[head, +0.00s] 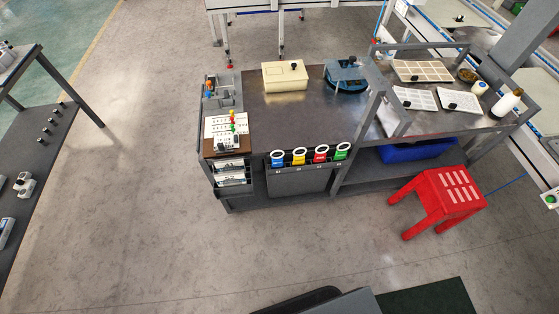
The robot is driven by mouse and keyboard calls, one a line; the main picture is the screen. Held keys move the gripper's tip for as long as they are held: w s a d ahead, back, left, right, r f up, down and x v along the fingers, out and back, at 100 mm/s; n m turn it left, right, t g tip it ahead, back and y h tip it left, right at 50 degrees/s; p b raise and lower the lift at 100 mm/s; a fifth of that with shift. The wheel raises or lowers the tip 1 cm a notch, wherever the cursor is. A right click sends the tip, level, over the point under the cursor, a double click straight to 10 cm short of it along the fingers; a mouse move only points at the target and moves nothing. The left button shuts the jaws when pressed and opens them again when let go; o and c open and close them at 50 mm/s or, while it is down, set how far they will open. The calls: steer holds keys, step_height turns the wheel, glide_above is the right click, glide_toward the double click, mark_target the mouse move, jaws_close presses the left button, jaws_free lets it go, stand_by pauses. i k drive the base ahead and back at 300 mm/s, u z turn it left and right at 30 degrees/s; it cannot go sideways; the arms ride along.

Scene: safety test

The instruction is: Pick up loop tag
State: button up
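Several loop tags hang in a row on the front edge of the dark metal workbench (300,112). Each has a white ring at its top and a coloured body. From left to right they are a blue tag (278,162), a yellow tag (299,160), a red tag (320,157) and a green tag (341,155). They hang along a dark front panel (298,182). The small labels beneath them are too small to read. My gripper is not in view.
A red stool (450,193) stands right of the tags, before the bench. A blue bin (415,152) sits on the lower shelf. A cream box (284,80) and a blue device (345,84) are on the bench. The floor (200,245) before the tags is clear.

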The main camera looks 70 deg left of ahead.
mark_target(299, 160)
steer(key=u, duration=2.25)
steer(key=k, duration=0.45)
steer(key=z, duration=2.15)
steer(key=i, duration=1.5)
steer(key=u, duration=0.05)
